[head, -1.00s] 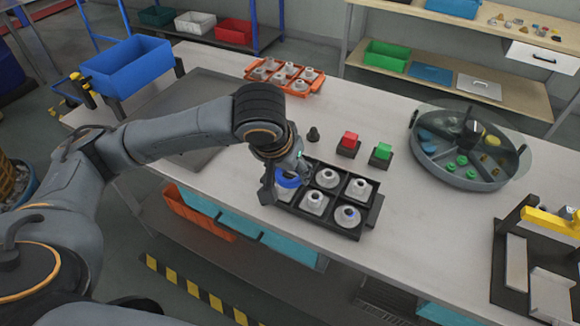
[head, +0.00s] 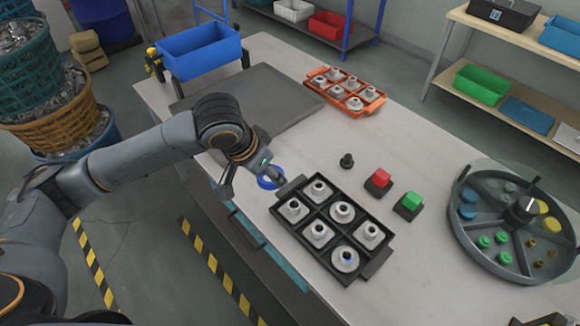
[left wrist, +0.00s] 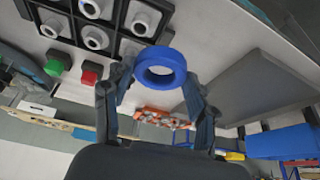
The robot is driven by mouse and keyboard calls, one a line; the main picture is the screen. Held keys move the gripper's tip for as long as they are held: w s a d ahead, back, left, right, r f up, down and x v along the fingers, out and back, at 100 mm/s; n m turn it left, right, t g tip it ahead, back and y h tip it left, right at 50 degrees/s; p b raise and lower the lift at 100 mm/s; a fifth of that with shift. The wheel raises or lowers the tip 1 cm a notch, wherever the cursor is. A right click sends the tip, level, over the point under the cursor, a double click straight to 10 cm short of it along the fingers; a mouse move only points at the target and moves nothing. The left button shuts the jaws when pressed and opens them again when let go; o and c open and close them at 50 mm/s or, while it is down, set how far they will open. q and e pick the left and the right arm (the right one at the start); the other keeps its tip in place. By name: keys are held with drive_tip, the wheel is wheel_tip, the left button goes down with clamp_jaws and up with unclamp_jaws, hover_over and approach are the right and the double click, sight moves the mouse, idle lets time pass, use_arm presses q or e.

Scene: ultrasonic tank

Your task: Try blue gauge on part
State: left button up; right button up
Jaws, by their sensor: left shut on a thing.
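The blue gauge is a ring (head: 268,182), held just off the left end of the black tray (head: 378,264). My left gripper (head: 258,180) is shut on the ring, which shows whole between the fingers in the left wrist view (left wrist: 160,67). The tray has several compartments, each with a grey metal part with a raised hollow neck, such as the left one (head: 294,210) and the back one (head: 318,190). The front part (head: 345,260) has a small blue mark. The ring is apart from all of these parts.
An orange tray (head: 374,97) of similar parts stands at the back. A small black peg (head: 346,161), a red button (head: 380,178) and a green button (head: 410,202) stand behind the black tray. A round divided tray (head: 480,255) is at right. A grey mat (head: 255,105) lies at left.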

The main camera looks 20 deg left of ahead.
use_arm(q)
drive_tip(key=w+d+m+g+h+p, duration=0.1)
drive_tip(key=d+m+h+p, duration=0.1)
drive_tip(key=m+p, duration=0.25)
use_arm(e)
wheel_tip(320, 180, up, 10)
drive_tip(key=s+a+f+p, duration=0.1)
drive_tip(key=p, duration=0.3)
use_arm(q)
drive_tip(key=m+g+b, duration=0.2)
drive_tip(key=m+b, duration=0.4)
drive_tip(key=b, duration=0.1)
approach(290, 204)
drive_tip(key=d+f, duration=0.2)
drive_tip(key=f, duration=0.1)
drive_tip(key=d+f, duration=0.1)
drive_tip(key=shift+w+d+f, duration=0.2)
drive_tip(key=shift+w+d, duration=0.05)
drive_tip(key=shift+d, duration=0.1)
use_arm(e)
wheel_tip(290, 204, down, 6)
drive_tip(key=a, duration=0.1)
drive_tip(key=shift+s+f, duration=0.2)
drive_tip(key=shift+s, duration=0.2)
use_arm(q)
drive_tip(key=shift+f, duration=0.2)
use_arm(e)
drive_tip(key=shift+d+f, duration=0.1)
drive_tip(key=shift+d, duration=0.15)
